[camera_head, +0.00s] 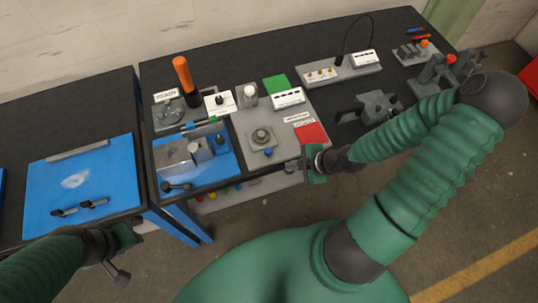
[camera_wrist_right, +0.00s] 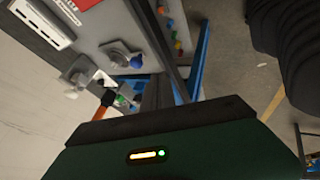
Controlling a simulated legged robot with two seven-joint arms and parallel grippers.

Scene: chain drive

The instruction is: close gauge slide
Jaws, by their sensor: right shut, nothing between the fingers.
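A grey panel (camera_head: 284,107) in the middle of the bench carries a square plate with a round knob (camera_head: 262,137) and a small blue knob (camera_head: 267,152). I cannot tell for sure which part is the gauge slide. The panel and a blue knob (camera_wrist_right: 136,61) also show in the right wrist view. My right gripper (camera_head: 313,164) is shut and empty, just off the panel's front right corner, below the red patch. My left gripper (camera_head: 119,250) is low at the left, in front of the blue board; its fingers are not clear.
A blue fixture (camera_head: 218,168) with a grey block and an orange-handled lever (camera_head: 185,76) stand left of the panel. A blue board (camera_head: 85,180) lies farther left. A dark clamp-like fixture (camera_head: 370,106) and a white-buttoned strip (camera_head: 345,73) stand to the right.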

